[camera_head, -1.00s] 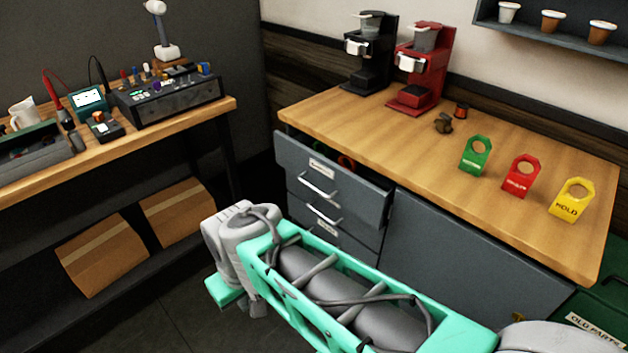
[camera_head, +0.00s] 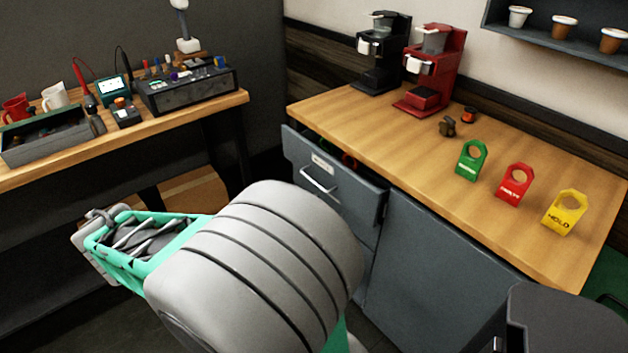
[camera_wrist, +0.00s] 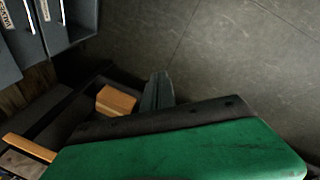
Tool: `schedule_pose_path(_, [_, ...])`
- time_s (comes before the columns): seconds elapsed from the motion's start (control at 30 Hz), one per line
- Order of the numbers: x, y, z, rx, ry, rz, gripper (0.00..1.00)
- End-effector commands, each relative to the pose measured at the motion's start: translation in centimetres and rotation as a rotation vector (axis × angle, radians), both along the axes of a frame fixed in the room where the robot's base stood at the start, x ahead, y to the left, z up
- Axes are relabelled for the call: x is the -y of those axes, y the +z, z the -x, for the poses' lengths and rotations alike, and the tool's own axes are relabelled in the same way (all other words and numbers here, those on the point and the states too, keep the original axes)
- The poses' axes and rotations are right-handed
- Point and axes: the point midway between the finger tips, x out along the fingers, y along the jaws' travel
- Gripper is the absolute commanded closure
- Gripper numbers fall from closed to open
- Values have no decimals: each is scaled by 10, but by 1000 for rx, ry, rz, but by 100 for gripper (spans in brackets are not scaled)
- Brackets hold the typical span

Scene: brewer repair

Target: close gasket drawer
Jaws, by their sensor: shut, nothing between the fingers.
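The top drawer (camera_head: 332,180) of the grey cabinet, with a label and a silver handle, stands pulled out under the wooden counter. Its label is too small to read. Red and green bits show in the dark gap behind its front. In the wrist view, labelled drawer fronts (camera_wrist: 50,22) with handles appear sideways at the upper left. My gripper (camera_wrist: 160,88) is shut and empty in the wrist view, pointing over the floor, apart from the drawers.
The wooden counter (camera_head: 400,140) holds black and red brewers and green, red and yellow tags. A workbench (camera_head: 160,130) with tools stands left, with a cardboard box (camera_head: 195,192) below. Open floor (camera_wrist: 225,50) shows in the wrist view.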

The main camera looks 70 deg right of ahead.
Motion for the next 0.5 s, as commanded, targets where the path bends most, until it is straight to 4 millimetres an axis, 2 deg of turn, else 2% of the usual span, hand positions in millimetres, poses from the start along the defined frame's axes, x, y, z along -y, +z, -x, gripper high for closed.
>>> schedule_pose_path(0.03, [46, -1, -10, -58, 25, 92, 100])
schedule_pose_path(0.13, [145, -12, -15, -228, 134, 311, 100])
schedule_pose_path(0.2, [210, -19, -1, -406, 228, 445, 100])
schedule_pose_path(0.3, [286, -25, 34, -713, 372, 581, 100])
schedule_pose_path(0.4, [333, -27, 70, -1001, 502, 634, 100])
schedule_pose_path(0.5, [355, -27, 93, -1196, 592, 639, 100])
